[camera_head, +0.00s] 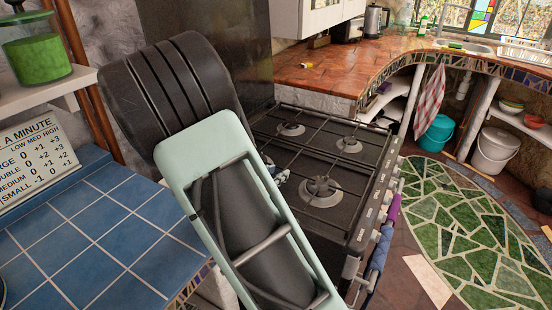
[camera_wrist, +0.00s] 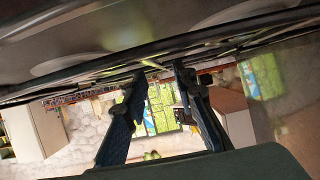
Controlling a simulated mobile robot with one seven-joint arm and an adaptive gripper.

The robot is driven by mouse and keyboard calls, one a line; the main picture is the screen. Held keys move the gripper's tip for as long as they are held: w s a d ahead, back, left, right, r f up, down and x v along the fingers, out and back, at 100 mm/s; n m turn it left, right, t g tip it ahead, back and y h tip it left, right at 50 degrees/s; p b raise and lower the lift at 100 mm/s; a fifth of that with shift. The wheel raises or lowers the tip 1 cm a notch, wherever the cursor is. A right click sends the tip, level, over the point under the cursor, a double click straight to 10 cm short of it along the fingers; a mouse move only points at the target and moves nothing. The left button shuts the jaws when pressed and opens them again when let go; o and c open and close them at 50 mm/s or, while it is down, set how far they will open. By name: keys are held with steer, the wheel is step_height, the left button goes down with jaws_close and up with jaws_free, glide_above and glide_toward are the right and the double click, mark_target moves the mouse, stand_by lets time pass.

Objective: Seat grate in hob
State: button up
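The hob (camera_head: 345,215) is the dark top of a stove in the middle of the head view, with several round burners. Thin dark grate bars (camera_head: 318,148) cross over it; whether they all sit flush cannot be told. My gripper (camera_head: 279,177) is mostly hidden behind my arm, at the hob's left part. In the wrist view my gripper (camera_wrist: 158,72) has two dark fingers with a gap between their tips, and background shows through it. A dark grate bar (camera_wrist: 90,70) runs across just beyond the fingertips. Contact with it cannot be told.
A blue tiled counter (camera_head: 85,255) lies left of the stove. A brown tiled counter (camera_head: 330,72) lies behind it. Knobs and a rail with purple and blue cloths (camera_head: 380,250) line the stove's front. Green patterned floor (camera_head: 470,225) is clear at right.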

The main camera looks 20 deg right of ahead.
step_height(320, 180, up, 8)
stand_by(0.4)
steer(key=shift+w, duration=0.1)
